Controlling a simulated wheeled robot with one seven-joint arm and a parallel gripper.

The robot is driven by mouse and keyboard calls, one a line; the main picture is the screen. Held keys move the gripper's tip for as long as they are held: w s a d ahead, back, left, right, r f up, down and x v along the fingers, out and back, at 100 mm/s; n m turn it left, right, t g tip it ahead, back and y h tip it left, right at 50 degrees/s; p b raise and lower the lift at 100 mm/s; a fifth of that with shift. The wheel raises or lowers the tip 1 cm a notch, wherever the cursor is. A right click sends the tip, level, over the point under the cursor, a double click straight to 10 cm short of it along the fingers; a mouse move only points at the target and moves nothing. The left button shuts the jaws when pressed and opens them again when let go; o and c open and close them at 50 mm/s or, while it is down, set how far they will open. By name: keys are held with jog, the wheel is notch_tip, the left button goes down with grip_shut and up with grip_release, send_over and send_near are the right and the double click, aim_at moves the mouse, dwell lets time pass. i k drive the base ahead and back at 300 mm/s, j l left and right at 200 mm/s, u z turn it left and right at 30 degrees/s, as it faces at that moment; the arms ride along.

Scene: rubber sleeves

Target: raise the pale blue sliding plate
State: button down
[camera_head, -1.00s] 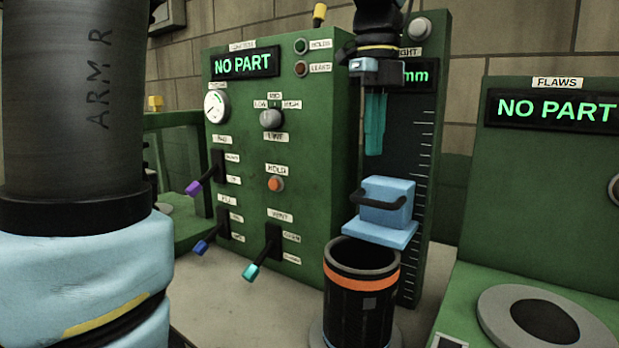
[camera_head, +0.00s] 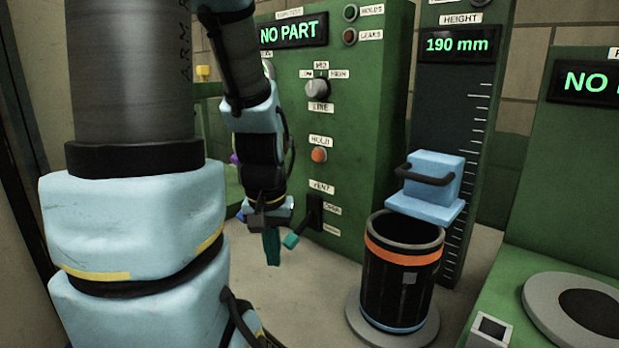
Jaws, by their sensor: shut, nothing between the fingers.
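The pale blue sliding plate (camera_head: 428,208) sits on the dark height scale (camera_head: 451,105), with a blue block (camera_head: 436,172) and a black handle (camera_head: 425,175) on it. The plate is at or just above the rim of a black sleeve (camera_head: 397,285) with an orange band. The height display (camera_head: 459,45) reads 190 mm. My gripper (camera_head: 271,246) is shut and empty, pointing down left of the sleeve, beside the teal-tipped vent lever (camera_head: 292,239). It is well apart from the plate and handle.
The sleeve stands on a round grey base (camera_head: 352,318). A green panel (camera_head: 365,120) with knobs and levers stands behind my gripper. A green console (camera_head: 520,255) with a round grey disc (camera_head: 540,295) is at the right. Bare bench lies between my gripper and the sleeve.

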aim_at(431, 192)
jog(key=z, duration=0.95)
